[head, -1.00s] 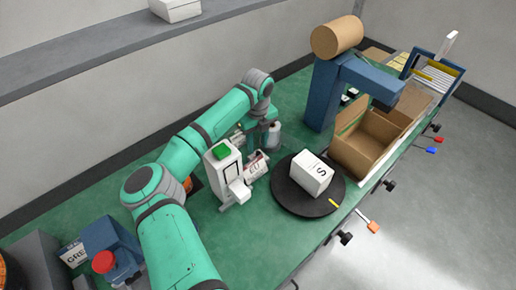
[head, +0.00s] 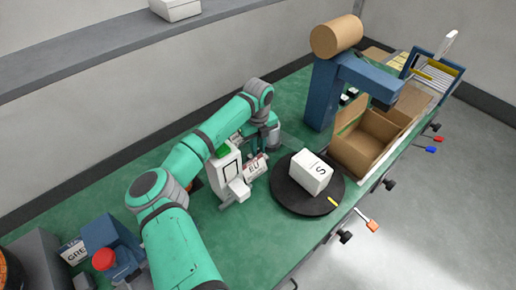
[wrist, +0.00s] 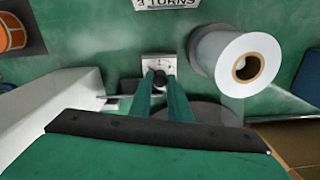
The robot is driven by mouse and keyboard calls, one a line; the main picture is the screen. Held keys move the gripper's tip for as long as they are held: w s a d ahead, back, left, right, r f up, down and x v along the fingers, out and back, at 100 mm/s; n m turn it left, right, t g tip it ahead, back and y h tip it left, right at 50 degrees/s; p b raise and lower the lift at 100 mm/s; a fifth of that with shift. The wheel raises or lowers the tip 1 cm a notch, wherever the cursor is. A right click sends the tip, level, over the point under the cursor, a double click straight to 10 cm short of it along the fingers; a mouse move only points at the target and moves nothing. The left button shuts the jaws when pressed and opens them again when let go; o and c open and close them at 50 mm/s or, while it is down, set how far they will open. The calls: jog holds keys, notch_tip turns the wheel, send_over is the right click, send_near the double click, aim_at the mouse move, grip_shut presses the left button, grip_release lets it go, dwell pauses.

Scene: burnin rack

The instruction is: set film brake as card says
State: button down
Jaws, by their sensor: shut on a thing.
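My gripper (wrist: 158,80) is shut on the small dark brake knob (wrist: 155,76) in the wrist view. The knob sits on a pale metal plate (wrist: 158,62) with fine marks that are too small to read. The white film roll (wrist: 212,47), with a brown core, is right of the fingers, apart from them. A white card (wrist: 166,4) is cut off at the top edge; only "TURNS" reads clearly. In the head view my arm and the white machine hide the fingertips and knob.
A white box (head: 310,173) marked "S" sits on a black turntable (head: 290,197). An open carton (head: 364,147) stands right of it. The white machine (head: 226,170) stands close beside my arm. An orange-wound spool (wrist: 12,32) is at upper left in the wrist view.

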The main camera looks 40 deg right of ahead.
jog(key=shift+w+r+m, duration=0.1)
jog(key=shift+w+m, duration=0.1)
jog(key=shift+m, duration=1.1)
jog(key=c, duration=1.6)
grip_release()
jog(key=shift+c, duration=0.2)
notch_tip(320, 180, up, 11)
jog(key=shift+s, duration=0.15)
